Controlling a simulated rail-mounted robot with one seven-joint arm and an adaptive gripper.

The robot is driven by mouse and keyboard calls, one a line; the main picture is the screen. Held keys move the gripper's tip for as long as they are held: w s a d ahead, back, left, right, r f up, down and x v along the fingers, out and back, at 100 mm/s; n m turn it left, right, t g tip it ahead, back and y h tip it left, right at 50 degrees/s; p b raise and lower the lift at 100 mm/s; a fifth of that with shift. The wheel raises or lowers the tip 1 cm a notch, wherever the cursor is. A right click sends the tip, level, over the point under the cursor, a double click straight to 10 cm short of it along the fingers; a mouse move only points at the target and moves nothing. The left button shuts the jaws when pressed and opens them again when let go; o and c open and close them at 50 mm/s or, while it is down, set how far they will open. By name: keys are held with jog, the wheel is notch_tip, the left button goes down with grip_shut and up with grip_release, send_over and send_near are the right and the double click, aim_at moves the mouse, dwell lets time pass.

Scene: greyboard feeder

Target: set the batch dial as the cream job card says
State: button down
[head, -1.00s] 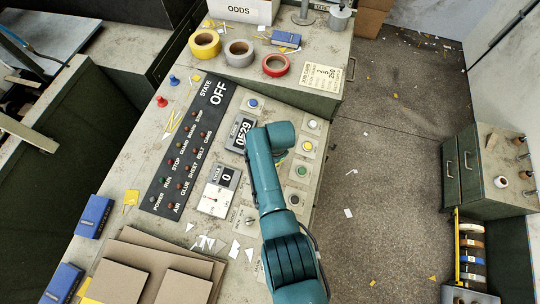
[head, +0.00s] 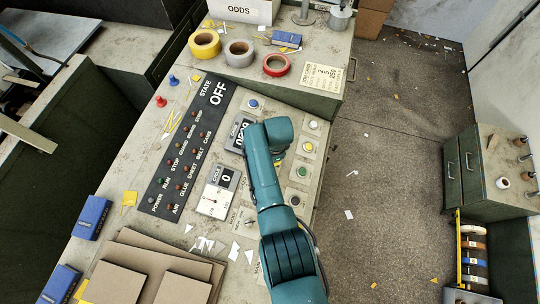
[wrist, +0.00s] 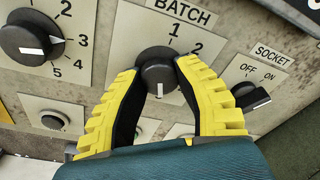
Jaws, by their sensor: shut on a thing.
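The batch dial (wrist: 158,72) is a round black knob on a pale plate marked BATCH in the wrist view. Its white pointer mark faces down in the picture, away from the printed 1 and 2 above; any other numbers are hidden by my fingers. My gripper (wrist: 159,68) has its two yellow-ribbed fingers closed on either side of the knob. In the head view my arm hides the dial and the gripper. The cream job card (head: 324,76) lies on the cabinet top near the red tape; its small print is too small to read surely.
Beside the batch dial are another numbered knob (wrist: 30,40) on the left and the SOCKET switch (wrist: 252,97) on the right, close to my fingers. The state panel (head: 187,145) reads OFF. Grey board sheets (head: 150,262) lie at the front.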

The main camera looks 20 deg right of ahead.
jog(key=shift+s+f, duration=0.15)
jog(key=shift+f, duration=0.05)
jog(key=c, duration=0.7)
grip_release()
jog(key=shift+d+r, duration=0.1)
jog(key=shift+o, duration=0.2)
jog(key=shift+r, duration=0.1)
jog(key=shift+r, duration=0.3)
notch_tip(320, 180, up, 11)
jog(key=s, duration=0.1)
jog(key=shift+s+d, duration=0.2)
jog(key=shift+s, duration=0.05)
jog(key=shift+r, duration=0.1)
